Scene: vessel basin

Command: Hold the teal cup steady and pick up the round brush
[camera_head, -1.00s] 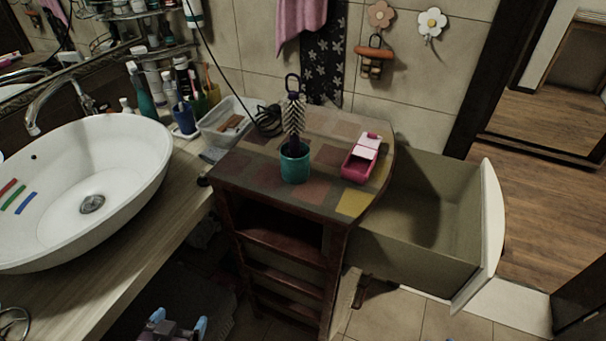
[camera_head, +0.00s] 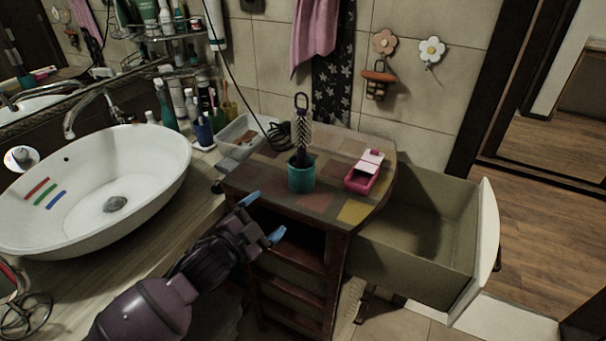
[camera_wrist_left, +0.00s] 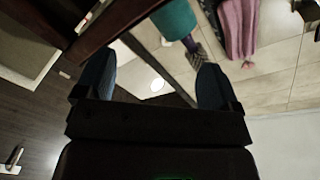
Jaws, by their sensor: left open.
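The teal cup (camera_head: 302,178) stands upright on the tiled top of the small cabinet. The round brush (camera_head: 303,135) stands in it, bristles and looped dark handle end up. My left gripper (camera_head: 263,217) is open and empty, left of and below the cup, near the cabinet's front edge. In the left wrist view the cup (camera_wrist_left: 174,20) shows upside down at the top, beyond my open blue fingertips (camera_wrist_left: 155,85), with part of the brush (camera_wrist_left: 197,58) beside it. My right gripper is not in view.
A pink box (camera_head: 365,172) stands right of the cup on the cabinet top (camera_head: 325,203). An open drawer (camera_head: 425,235) juts out at the right. The white basin (camera_head: 110,180) and a clear tray (camera_head: 238,132) are at the left. The cabinet's front edge is close to my gripper.

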